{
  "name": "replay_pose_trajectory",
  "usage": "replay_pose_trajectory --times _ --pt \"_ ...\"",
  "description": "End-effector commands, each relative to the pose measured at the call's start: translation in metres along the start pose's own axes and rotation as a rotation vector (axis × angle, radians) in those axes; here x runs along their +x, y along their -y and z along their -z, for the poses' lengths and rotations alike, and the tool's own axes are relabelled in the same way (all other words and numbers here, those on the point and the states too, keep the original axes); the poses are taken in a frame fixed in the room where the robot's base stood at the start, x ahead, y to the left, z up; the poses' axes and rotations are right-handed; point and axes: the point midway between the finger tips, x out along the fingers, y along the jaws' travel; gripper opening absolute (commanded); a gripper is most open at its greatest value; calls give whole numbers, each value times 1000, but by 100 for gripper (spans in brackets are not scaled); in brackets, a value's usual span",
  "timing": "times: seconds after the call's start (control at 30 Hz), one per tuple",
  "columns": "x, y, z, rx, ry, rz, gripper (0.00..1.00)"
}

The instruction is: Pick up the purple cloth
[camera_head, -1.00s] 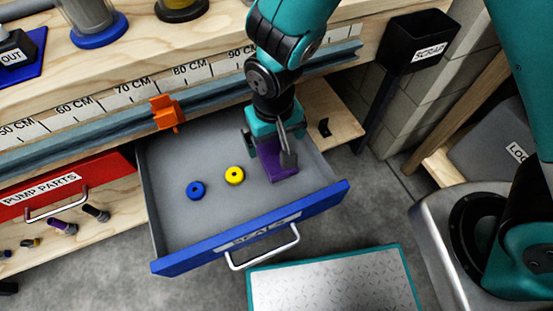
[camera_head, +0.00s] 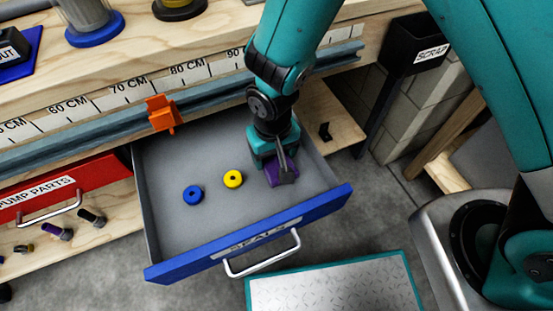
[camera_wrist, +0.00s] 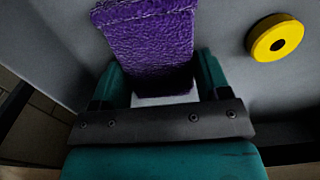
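The purple cloth (camera_head: 281,176) lies inside the open drawer (camera_head: 190,232), near its right end. In the wrist view the cloth (camera_wrist: 150,40) looks like a thick, textured folded piece reaching down between the two fingers. My gripper (camera_head: 274,158) is low in the drawer, over the cloth, and hides part of it. In the wrist view the teal fingers (camera_wrist: 160,82) stand apart, one on each side of the cloth's near end. I cannot tell whether they press on it.
A blue ring (camera_head: 193,194) and a yellow ring (camera_head: 233,178) lie in the drawer, left of my gripper. An orange clamp (camera_head: 162,114) sits on the rail behind. The scrap bin (camera_head: 410,50) is at the back right. A metal-topped step (camera_head: 335,287) stands before the drawer.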

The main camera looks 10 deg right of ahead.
Motion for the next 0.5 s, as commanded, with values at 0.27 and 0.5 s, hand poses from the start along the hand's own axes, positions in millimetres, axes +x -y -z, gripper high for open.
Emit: replay_pose_trajectory --times 0.27,0.5 --pt "-1 0 0 0 0 0 47" --pt "-18 0 1 0 -3 1 47"
